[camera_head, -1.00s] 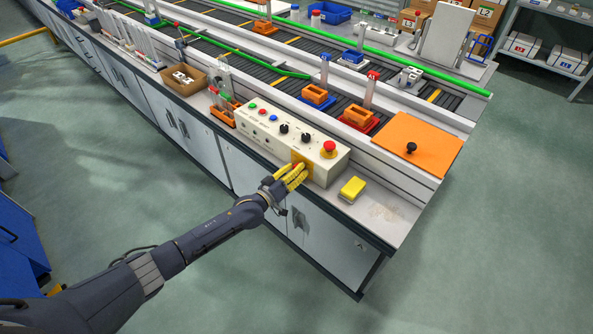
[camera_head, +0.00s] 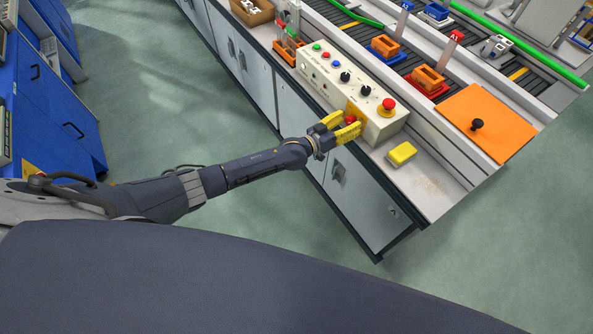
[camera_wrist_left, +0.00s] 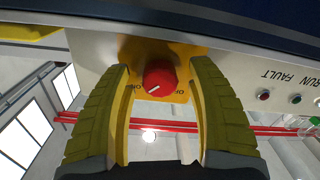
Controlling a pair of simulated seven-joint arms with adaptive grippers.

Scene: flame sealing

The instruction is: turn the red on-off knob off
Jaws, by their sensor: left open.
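The red on-off knob (camera_wrist_left: 159,78) sits on a yellow plate (camera_wrist_left: 150,50) on the front of the white control box (camera_head: 320,82). In the head view the knob (camera_head: 350,119) shows as a bit of red between my fingers. My left gripper (camera_head: 352,123) is open in front of it. In the left wrist view the gripper (camera_wrist_left: 160,85) has one yellow finger on each side of the knob, with a gap on both sides. A short white mark shows on the knob's face, slanting towards the lower left. Small lettering beside it is hard to read. My right gripper is out of view.
A red emergency button (camera_head: 388,104) and two black knobs (camera_head: 365,91) are on the box top. A yellow block (camera_head: 402,153) lies on the bench right of my gripper. An orange board (camera_head: 486,122) with a black handle is farther right.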

